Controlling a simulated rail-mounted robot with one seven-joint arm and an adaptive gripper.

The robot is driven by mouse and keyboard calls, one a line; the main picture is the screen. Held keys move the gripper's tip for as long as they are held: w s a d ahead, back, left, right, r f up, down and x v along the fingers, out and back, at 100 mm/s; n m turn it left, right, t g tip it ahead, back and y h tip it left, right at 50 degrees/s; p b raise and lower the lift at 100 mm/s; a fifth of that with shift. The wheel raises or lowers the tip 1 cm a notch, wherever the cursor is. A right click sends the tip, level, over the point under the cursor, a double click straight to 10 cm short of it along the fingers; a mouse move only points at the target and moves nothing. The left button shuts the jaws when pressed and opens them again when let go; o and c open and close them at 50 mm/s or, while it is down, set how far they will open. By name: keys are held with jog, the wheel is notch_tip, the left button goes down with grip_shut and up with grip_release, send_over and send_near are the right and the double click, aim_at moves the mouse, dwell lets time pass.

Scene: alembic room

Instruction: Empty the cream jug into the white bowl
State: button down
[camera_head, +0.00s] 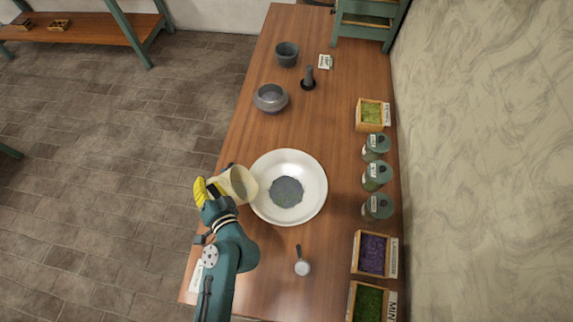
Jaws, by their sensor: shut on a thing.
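The cream jug (239,183) is at the left rim of the white bowl (309,171), tilted with its mouth toward the bowl. My gripper (217,190), with a yellow part showing, is shut on the jug from its left side. The jug hides a little of the bowl's left rim.
A small metal scoop (302,267) lies in front of the bowl. Behind are a grey pot (270,98), a dark mortar (287,54) and a pestle (309,76). Lidded jars (377,176) and herb boxes (373,254) line the right side of the table (330,105).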

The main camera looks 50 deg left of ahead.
aim_at(227, 180)
jog(key=shift+w+d+r+b, duration=0.35)
jog(key=shift+w+r+b, duration=0.05)
jog(key=shift+w+r, duration=0.25)
dwell(1.2)
jog(key=shift+w+d+r+m+y, duration=0.2)
jog(key=shift+w+d+r+m, duration=0.15)
jog(key=shift+w, duration=0.25)
jog(key=shift+w+d+r+m+y, duration=0.2)
jog(key=shift+w+d+m, duration=0.15)
jog(key=shift+w, duration=0.3)
jog(key=shift+w+d+r+m+y, duration=0.2)
jog(key=shift+w+d+r+m, duration=0.15)
jog(key=shift+w, duration=0.25)
dwell(1.6)
jog(key=shift+w, duration=0.1)
jog(key=w+d+r+m+b, duration=0.1)
jog(key=w+d, duration=0.2)
jog(key=w, duration=0.2)
jog(key=shift+w+r+m+g+y+b, duration=0.15)
jog(key=shift+w+m+g+y+b, duration=0.15)
jog(key=shift+w+m, duration=0.05)
dwell(1.5)
